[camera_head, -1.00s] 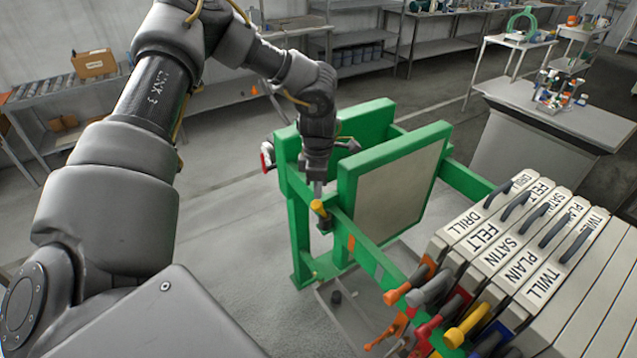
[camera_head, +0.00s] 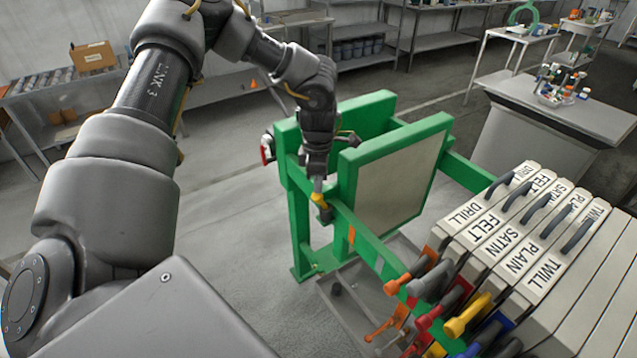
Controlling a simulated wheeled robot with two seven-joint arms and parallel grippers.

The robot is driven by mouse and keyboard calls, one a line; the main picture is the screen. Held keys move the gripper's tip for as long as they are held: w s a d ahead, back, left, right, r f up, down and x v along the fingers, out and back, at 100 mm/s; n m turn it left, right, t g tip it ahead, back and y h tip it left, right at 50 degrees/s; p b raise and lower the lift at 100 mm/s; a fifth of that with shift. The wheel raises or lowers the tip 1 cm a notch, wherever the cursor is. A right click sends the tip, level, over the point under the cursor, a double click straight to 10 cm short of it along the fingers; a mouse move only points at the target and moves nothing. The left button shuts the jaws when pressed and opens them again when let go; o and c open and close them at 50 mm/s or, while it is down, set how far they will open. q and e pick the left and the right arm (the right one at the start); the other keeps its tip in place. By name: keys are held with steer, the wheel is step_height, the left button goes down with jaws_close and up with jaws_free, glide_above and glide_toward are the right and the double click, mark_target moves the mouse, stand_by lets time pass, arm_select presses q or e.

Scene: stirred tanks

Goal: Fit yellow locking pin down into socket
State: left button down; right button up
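The yellow locking pin (camera_head: 318,198) stands at the green rail, left of the pale square panel. Its yellow head shows just below my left gripper (camera_head: 317,188). A small dark grey piece (camera_head: 326,214), perhaps the socket, is directly under the head on the rail; how deep the pin sits cannot be told. My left gripper points down over the pin, at or touching its head. The fingers are small and partly hidden, so whether they are closed on it is unclear. My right gripper is out of view.
The green frame (camera_head: 300,230) stands on the floor, with a pale panel (camera_head: 400,185) right of the pin. Labelled plates (camera_head: 520,235) with coloured handles fill the right side. A grey bench (camera_head: 570,110) stands behind. Floor left of the frame is clear.

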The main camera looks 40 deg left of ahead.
arm_select(q)
steer(key=shift+s+f, duration=0.1)
steer(key=shift+f, duration=0.2)
steer(key=shift+r, duration=0.15)
steer(key=shift+w+r, duration=0.25)
steer(key=shift+r, duration=0.95)
steer(key=shift+s+r, duration=0.2)
steer(key=shift+r, duration=0.05)
steer(key=shift+w+r+b, duration=0.15)
steer(key=shift+r+b, duration=0.35)
steer(key=shift+b, duration=0.05)
step_height(320, 180, up, 10)
steer(key=b, duration=0.1)
steer(key=shift+f+b, duration=0.15)
steer(key=shift+b, duration=0.15)
